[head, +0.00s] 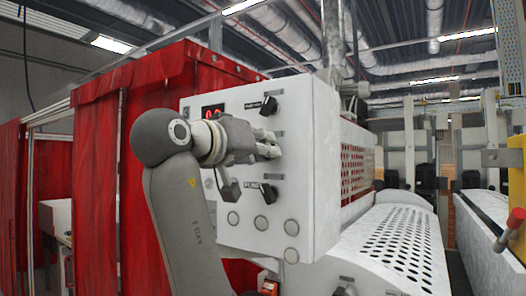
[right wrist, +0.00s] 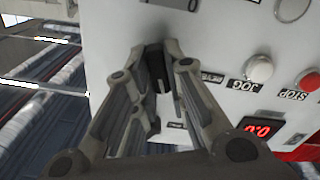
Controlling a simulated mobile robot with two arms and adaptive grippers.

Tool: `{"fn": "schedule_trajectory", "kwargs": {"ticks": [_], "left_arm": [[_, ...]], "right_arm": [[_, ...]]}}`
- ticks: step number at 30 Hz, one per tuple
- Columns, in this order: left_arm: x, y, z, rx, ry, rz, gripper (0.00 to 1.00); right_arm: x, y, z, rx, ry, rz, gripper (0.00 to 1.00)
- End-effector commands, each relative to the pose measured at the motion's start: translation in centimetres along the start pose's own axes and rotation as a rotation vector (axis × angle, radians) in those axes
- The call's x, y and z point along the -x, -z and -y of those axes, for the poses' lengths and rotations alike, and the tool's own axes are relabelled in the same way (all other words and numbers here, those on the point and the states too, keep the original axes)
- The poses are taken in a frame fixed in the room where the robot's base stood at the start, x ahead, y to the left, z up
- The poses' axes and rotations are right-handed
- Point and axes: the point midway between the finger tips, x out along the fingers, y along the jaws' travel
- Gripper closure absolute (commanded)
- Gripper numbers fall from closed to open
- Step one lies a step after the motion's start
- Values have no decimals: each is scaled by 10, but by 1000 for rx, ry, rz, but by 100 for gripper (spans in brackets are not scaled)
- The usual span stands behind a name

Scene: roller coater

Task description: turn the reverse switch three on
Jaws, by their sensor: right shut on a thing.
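The white control panel (head: 232,213) carries black rotary switches. My right gripper (head: 272,145) is at the middle of the panel's right column, between an upper black switch (head: 268,106) and a lower black switch (head: 267,193). In the right wrist view my right gripper (right wrist: 155,46) has its two fingers on either side of a black switch knob (right wrist: 157,68), shut on it. A label beside this knob (right wrist: 212,77) is partly hidden by a finger and seems to read reverse. In the head view the fingers hide the held knob. My left gripper is not in view.
A red digital display (right wrist: 258,129), a white JOG button (right wrist: 259,68) and a red STOP button (right wrist: 308,80) are near the gripper. Several round buttons (head: 262,221) are low on the panel. Red curtains (head: 95,180) hang behind; perforated white guards (head: 395,245) stand right.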

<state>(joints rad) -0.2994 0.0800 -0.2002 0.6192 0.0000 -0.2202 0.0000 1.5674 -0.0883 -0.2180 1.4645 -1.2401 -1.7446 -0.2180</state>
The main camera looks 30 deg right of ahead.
Motion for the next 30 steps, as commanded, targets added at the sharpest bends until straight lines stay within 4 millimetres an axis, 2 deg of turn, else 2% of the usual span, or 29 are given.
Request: {"fn": "schedule_trajectory", "kwargs": {"ticks": [12, 21, 30], "left_arm": [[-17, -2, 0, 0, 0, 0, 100], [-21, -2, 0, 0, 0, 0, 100], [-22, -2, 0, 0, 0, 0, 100]], "right_arm": [[1, -1, -1, -375, 2, -2, 100], [0, -1, -3, -644, 1, -2, 100], [0, -1, -4, -834, 1, -3, 100]]}}
